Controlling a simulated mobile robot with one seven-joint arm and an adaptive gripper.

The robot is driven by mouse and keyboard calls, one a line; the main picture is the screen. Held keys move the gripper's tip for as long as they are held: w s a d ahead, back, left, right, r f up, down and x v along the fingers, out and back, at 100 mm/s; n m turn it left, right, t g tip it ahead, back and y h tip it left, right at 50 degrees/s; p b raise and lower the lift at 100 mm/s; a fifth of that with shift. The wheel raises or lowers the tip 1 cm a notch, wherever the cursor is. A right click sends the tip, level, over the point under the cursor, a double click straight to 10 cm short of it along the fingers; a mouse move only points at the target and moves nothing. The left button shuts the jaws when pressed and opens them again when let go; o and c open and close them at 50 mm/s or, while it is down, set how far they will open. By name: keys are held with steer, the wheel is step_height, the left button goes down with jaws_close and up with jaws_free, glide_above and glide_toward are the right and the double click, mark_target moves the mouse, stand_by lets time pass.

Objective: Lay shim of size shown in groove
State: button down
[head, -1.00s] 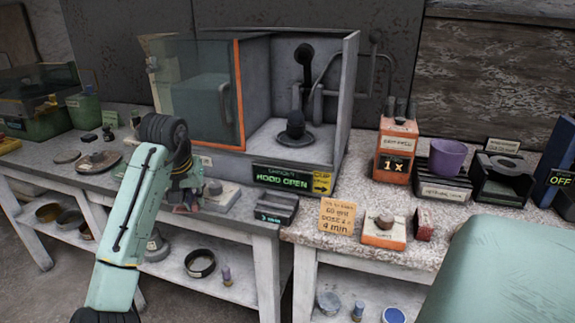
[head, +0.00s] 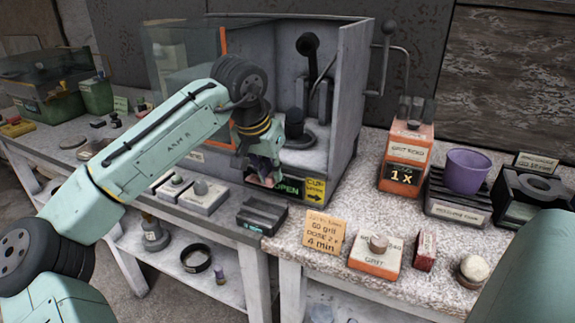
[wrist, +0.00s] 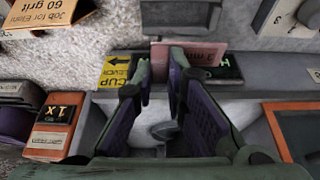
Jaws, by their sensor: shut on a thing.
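My gripper (head: 262,172) is in front of the hood's lower front edge. In the wrist view, its fingers (wrist: 164,72) are closed on a thin pinkish plate, the shim (wrist: 200,52). Part of the shim is hidden by a finger; its printed marking reads roughly "3 m". The shim is above the bench, clear of the dark block. A dark grooved block (head: 262,212) with a small green display lies on the bench, below and in front of the gripper; the display is too small to read. The block also shows at the top of the wrist view (wrist: 180,14).
The hood (head: 345,105) stands right behind the gripper, with a green and yellow sign along its front. Small grey boxes (head: 203,197) lie left of the block. A job card (head: 324,232), an orange box (head: 376,256) and a purple cup (head: 467,170) are to the right.

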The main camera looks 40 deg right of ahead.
mark_target(270, 186)
steer(key=shift+s+d, duration=0.15)
stand_by(0.3)
steer(key=shift+f, duration=0.25)
steer(key=shift+f+b, duration=1.2)
steer(key=shift+f, duration=1.4)
steer(key=shift+p, duration=0.6)
steer(key=shift+f+b, duration=0.65)
steer(key=shift+f, duration=0.55)
steer(key=c, duration=1.5)
jaws_free()
steer(key=shift+c, duration=0.2)
